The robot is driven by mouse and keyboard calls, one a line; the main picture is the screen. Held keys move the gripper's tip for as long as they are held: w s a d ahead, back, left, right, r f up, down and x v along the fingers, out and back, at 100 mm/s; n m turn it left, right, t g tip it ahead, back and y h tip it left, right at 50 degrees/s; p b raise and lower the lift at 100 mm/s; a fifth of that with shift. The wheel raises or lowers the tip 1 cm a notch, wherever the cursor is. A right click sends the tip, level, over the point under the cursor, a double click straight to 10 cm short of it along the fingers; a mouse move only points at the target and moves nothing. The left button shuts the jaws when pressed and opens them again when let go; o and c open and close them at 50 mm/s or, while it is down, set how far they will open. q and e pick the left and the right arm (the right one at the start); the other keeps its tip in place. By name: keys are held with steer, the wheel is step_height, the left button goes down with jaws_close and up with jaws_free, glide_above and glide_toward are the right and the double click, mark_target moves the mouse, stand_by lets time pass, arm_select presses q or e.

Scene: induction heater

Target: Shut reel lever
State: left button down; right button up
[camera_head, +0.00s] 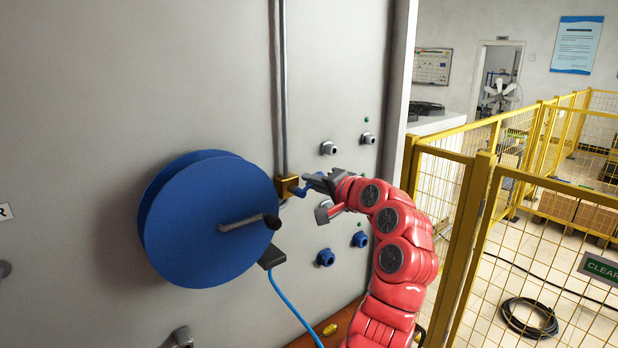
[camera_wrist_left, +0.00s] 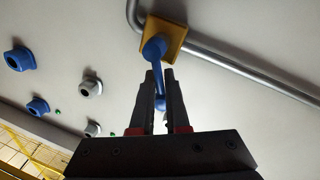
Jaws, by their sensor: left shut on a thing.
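A small blue lever (camera_head: 296,191) sits on a yellow valve block (camera_head: 286,186) at the foot of a vertical grey pipe on the wall panel. In the left wrist view the blue lever (camera_wrist_left: 158,72) runs from the yellow block (camera_wrist_left: 176,38) down between the fingers. My left gripper (camera_head: 312,183) is shut on the blue lever, and its fingers (camera_wrist_left: 160,90) also show on either side of it in the wrist view. A large blue reel (camera_head: 195,225) with a grey crank and dark knob is left of the valve. My right gripper is not in view.
Grey fittings (camera_head: 328,148) and blue fittings (camera_head: 326,257) stick out of the panel near my left arm. A blue hose (camera_head: 285,300) hangs below the reel. A yellow mesh fence (camera_head: 470,215) stands to the right.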

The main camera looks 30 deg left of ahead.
arm_select(q)
steer(key=m, duration=0.1)
steer(key=m+p, duration=0.2)
steer(key=shift+w+d+f+g, duration=0.25)
steer(key=shift+f+g, duration=0.15)
steer(key=shift+f+m+p, duration=0.25)
steer(key=shift+m+p, duration=0.15)
steer(key=shift+m, duration=0.1)
steer(key=shift+f, duration=0.15)
steer(key=c, duration=1.1)
jaws_free()
steer(key=shift+c, duration=0.2)
steer(key=shift+o, duration=1.1)
steer(key=shift+d, duration=0.1)
steer(key=shift+w+d+f, duration=0.1)
steer(key=shift+w, duration=0.05)
